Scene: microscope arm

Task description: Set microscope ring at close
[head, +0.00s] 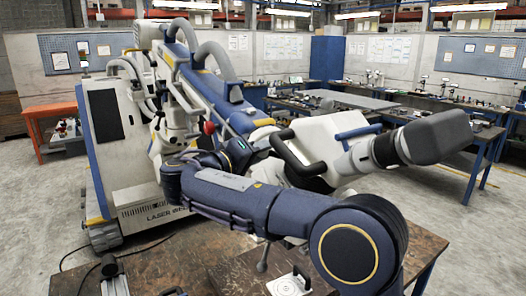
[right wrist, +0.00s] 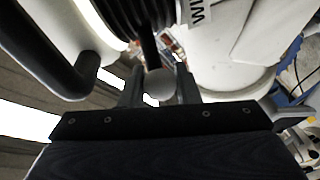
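The microscope head (head: 325,145) of the laser welder's arm is in the middle of the head view, with a grey-black eyepiece part (head: 425,140) pointing right. In the right wrist view, a pale round knob (right wrist: 160,84) sits on a short black lever below black ribbed bellows (right wrist: 140,14). My right gripper (right wrist: 160,92) has one finger on each side of the knob, close against it with little or no gap. In the head view my right wrist is left of the microscope head; its fingertips and the knob cannot be made out. My left gripper is not in view.
A black handle (head: 290,157) on the microscope head is close to my right wrist; a black bar (right wrist: 60,70) shows beside the gripper. The laser welder body (head: 120,150) stands at the left. A brown worktable (head: 215,265) with a small metal plate (head: 290,284) lies below.

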